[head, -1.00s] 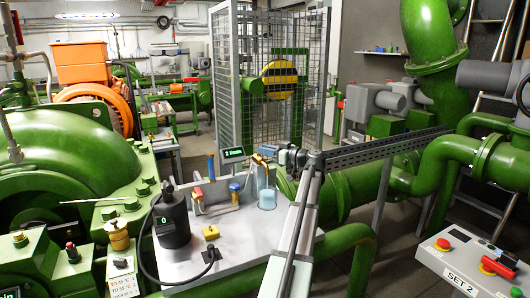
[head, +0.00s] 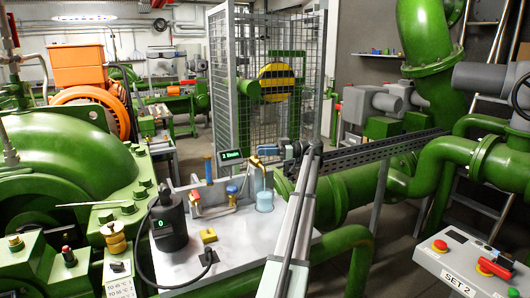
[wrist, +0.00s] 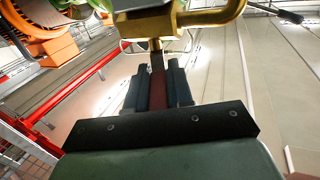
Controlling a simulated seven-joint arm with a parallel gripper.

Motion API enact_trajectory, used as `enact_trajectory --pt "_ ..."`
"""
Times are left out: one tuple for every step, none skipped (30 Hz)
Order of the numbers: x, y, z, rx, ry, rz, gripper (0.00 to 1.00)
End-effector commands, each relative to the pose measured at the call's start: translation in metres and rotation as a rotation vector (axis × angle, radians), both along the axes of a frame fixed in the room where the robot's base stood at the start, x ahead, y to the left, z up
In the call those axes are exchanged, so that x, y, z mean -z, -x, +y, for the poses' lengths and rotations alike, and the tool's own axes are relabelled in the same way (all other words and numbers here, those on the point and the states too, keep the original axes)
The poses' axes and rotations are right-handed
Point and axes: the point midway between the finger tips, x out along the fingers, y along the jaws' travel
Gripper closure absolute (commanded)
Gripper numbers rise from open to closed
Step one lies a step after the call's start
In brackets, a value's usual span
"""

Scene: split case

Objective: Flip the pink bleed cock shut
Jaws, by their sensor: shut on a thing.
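A brass cock (head: 267,150) with a bent spout stands at the right of the grey bench, above a beaker (head: 265,201) of pale blue liquid. In the wrist view, the brass body (wrist: 150,24) is at the top and a dark reddish lever (wrist: 157,82), pinkish-brown in shadow, runs down from it. My gripper (head: 284,151) reaches the cock from the right. In the wrist view, my gripper (wrist: 157,90) has its two dark blue fingers on either side of the lever, shut on it. The lever is hidden behind my gripper in the head view.
A black cylinder (head: 171,222) with a cable, a red-handled fitting (head: 196,196), a blue-topped post (head: 209,167) and a yellow block (head: 208,235) share the bench. A small green-text display (head: 231,155) stands behind. A wire cage (head: 265,80) is farther back.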

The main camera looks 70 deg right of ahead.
Motion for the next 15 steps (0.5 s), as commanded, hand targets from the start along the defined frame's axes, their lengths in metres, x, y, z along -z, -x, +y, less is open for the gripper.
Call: enact_trajectory --pt "-0.0048 -0.0012 -0.0031 0.001 0.002 -0.009 1.00" --pt "-0.0048 -0.0012 -0.0030 -0.001 0.002 -0.009 1.00" --pt "-0.0048 -0.0011 -0.0029 -0.002 0.002 -0.009 1.00" --pt "-0.0048 -0.0012 -0.0029 -0.003 0.002 -0.009 1.00" --pt "-0.0048 -0.0012 -0.0028 -0.003 0.002 -0.009 1.00" --pt "-0.0048 -0.0013 -0.0027 -0.003 0.002 -0.009 1.00" --pt "-0.0048 -0.0012 -0.0026 -0.003 0.002 -0.009 1.00" --pt "-0.0048 -0.0013 -0.0027 -0.002 0.002 -0.009 1.00" --pt "-0.0048 -0.0013 -0.0027 -0.002 0.002 -0.009 1.00" --pt "-0.0048 -0.0013 -0.0026 -0.002 0.002 -0.009 1.00" --pt "-0.0048 -0.0013 -0.0026 -0.002 0.002 -0.009 1.00" --pt "-0.0048 -0.0013 -0.0026 -0.002 0.002 -0.009 1.00" --pt "-0.0048 -0.0013 -0.0026 -0.002 0.002 -0.009 1.00" --pt "-0.0048 -0.0013 -0.0026 -0.002 0.002 -0.009 0.76" --pt "-0.0049 -0.0013 -0.0026 -0.002 0.002 -0.009 0.72"
